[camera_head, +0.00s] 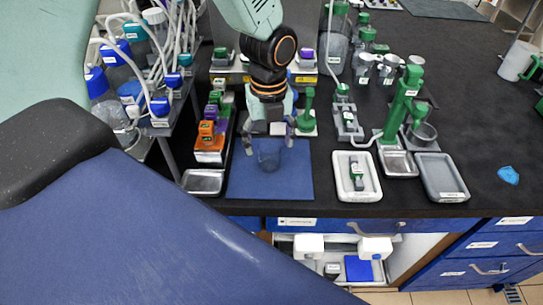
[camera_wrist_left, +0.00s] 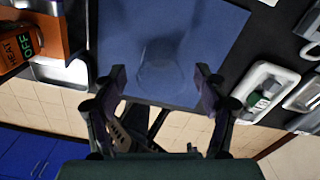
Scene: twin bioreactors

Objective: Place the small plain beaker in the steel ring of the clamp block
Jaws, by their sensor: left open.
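The small plain beaker (camera_head: 269,161) is clear glass and stands on the blue mat (camera_head: 300,185). It also shows, faint, in the left wrist view (camera_wrist_left: 162,72). My left gripper (camera_head: 268,143) points down over it, open, with a finger on each side in the head view. In the left wrist view the open fingers (camera_wrist_left: 162,85) are spread wider than the beaker; I cannot tell whether they touch it. My right gripper is not in view.
An orange heater block (camera_head: 209,150) and a steel tray (camera_head: 203,182) lie left of the mat. A white tray (camera_head: 344,188) with a green-labelled item and a grey tray (camera_head: 441,190) lie right.

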